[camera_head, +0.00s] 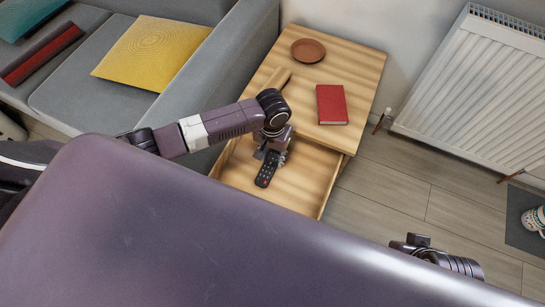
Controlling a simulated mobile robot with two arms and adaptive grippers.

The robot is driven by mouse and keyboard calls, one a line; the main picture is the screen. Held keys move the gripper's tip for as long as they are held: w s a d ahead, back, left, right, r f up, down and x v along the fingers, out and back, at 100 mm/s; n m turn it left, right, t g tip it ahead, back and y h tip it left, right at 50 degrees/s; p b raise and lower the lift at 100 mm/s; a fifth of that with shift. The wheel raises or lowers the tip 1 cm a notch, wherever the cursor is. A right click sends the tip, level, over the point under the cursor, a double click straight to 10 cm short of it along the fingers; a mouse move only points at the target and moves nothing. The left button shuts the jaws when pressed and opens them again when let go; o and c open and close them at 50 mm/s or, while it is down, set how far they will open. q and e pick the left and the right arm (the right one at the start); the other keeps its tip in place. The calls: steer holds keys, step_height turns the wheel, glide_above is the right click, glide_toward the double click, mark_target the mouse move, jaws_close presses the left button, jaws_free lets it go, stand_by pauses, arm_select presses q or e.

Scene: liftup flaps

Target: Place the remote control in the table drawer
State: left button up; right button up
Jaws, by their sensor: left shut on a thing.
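The wooden side table (361,65) stands beside the sofa. Its drawer (308,190) is pulled open toward me and looks empty inside, apart from what hangs over it. My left gripper (270,154) is over the open drawer, shut on the black remote control (267,170). The remote points down toward the drawer; I cannot tell whether it touches the drawer floor. My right gripper (416,242) shows only partly at the lower right, away from the table, and its jaws cannot be made out.
A red book (332,104) and a brown round dish (308,50) lie on the tabletop. The grey sofa (230,62) borders the table on the left. A white radiator (480,90) is on the wall at right. Floor right of the drawer is clear.

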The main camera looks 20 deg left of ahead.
mark_target(273, 159)
arm_select(q)
steer(key=o, duration=1.2)
step_height(273, 159, up, 4)
steer(key=shift+r+p, duration=0.25)
steer(key=shift+p, duration=0.65)
steer(key=shift+r+p, duration=1.25)
steer(key=shift+r, duration=2.6)
arm_select(e)
steer(key=s+x, duration=0.1)
steer(key=x, duration=0.8)
steer(key=shift+s+f+g, duration=0.2)
steer(key=shift+f+g, duration=0.1)
steer(key=shift+a, duration=0.1)
